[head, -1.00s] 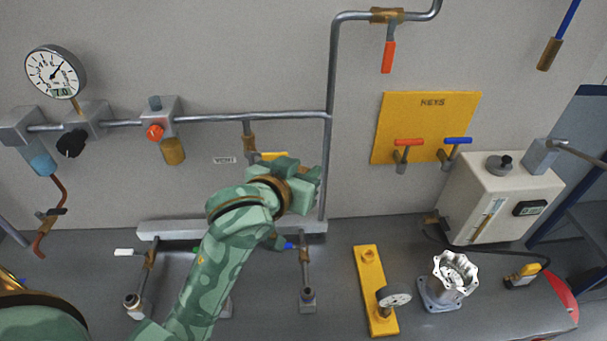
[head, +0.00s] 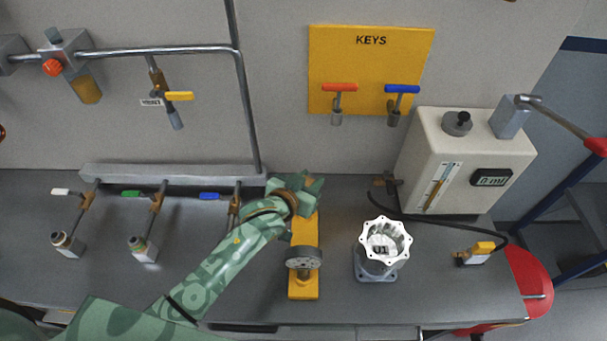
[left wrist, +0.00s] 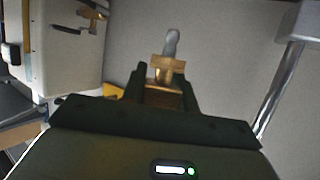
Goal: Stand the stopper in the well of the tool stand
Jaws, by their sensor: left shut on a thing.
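My left gripper (head: 312,190) is raised over the far end of the yellow tool stand (head: 305,288) on the bench and hides that end, so I cannot see the well in the head view. In the left wrist view my left gripper (left wrist: 163,88) is shut on a brass-coloured piece with a rounded grey tip (left wrist: 168,68), which I take to be the stopper. The piece points up and away between the fingers. In the head view the hand hides it. A round gauge (head: 304,258) sits on the near part of the stand. My right gripper is out of view.
A grey-white flanged housing (head: 384,245) stands right of the tool stand. Behind it is a white box (head: 458,165) with a cable to a yellow-topped plug (head: 476,253). Several valve stubs (head: 143,248) stand on the left. A yellow KEYS board (head: 370,70) hangs on the wall.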

